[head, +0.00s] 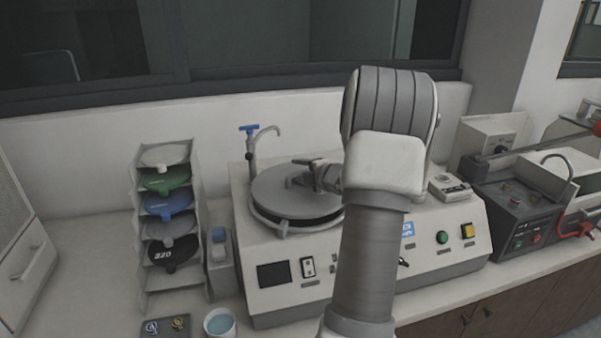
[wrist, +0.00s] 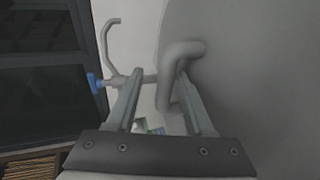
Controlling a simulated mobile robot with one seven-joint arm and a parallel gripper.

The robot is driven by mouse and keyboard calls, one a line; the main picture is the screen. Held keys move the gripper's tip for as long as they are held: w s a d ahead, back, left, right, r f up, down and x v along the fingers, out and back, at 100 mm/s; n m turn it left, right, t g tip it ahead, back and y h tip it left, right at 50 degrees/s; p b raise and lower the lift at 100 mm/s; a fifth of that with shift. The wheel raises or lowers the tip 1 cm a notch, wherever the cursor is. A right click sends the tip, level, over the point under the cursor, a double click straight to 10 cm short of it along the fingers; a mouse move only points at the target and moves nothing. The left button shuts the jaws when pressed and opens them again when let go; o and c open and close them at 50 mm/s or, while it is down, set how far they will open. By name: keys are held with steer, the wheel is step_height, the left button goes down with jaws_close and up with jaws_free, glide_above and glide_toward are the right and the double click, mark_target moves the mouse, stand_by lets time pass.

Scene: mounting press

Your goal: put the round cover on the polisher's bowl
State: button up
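The round grey cover (head: 280,190) lies over the polisher's bowl (head: 284,228) in the head view, and looks about level. A dark band shows below its edge; whether it sits fully on the rim I cannot tell. In the wrist view the cover (wrist: 265,70) fills the right side, with its bent bar handle (wrist: 168,92). My gripper (head: 298,171) is at the cover's top, near the middle. In the wrist view my gripper (wrist: 160,75) has its fingers apart. The handle lies between or just past them, close to the right finger, with a gap to the left one.
A faucet with a blue lever (head: 249,128) stands behind the bowl. A rack of coloured discs (head: 168,200) stands to the left. A cup of blue liquid (head: 220,323) is at the front. A dark-topped machine (head: 515,195) stands at the right. My arm hides the polisher's middle.

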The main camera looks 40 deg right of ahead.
steer(key=shift+s+f, duration=0.1)
steer(key=shift+f, duration=0.1)
steer(key=shift+s+a+r, duration=0.1)
steer(key=shift+s+r, duration=0.05)
steer(key=shift+s, duration=0.4)
steer(key=b+v, duration=0.1)
steer(key=v, duration=1.5)
steer(key=shift+r, duration=0.3)
